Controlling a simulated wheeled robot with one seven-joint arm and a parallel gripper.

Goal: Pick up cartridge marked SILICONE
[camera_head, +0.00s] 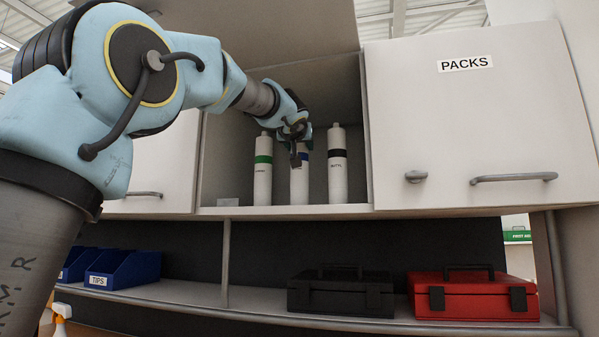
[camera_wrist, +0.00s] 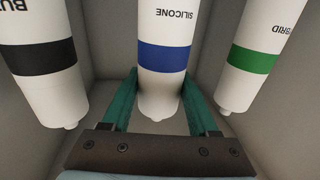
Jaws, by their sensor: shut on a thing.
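The cartridge marked SILICONE (camera_wrist: 163,85) is white with a blue band and fills the middle of the wrist view. In the head view it is the middle one of three cartridges (camera_head: 299,184), upright in the open cupboard and partly hidden by my gripper. My gripper (camera_head: 298,152) reaches into the cupboard from the upper left. In the wrist view its two green fingers lie along both sides of this cartridge, shut on it. The head view shows the cartridge's base at the shelf; I cannot tell whether it is lifted.
A green-banded cartridge (camera_head: 263,170) stands close on the left and a black-banded one (camera_head: 337,166) close on the right. The cupboard's shelf edge (camera_head: 285,211) runs below. The PACKS door (camera_head: 478,130) is closed. Toolboxes and blue bins (camera_head: 125,270) stand on the lower shelf.

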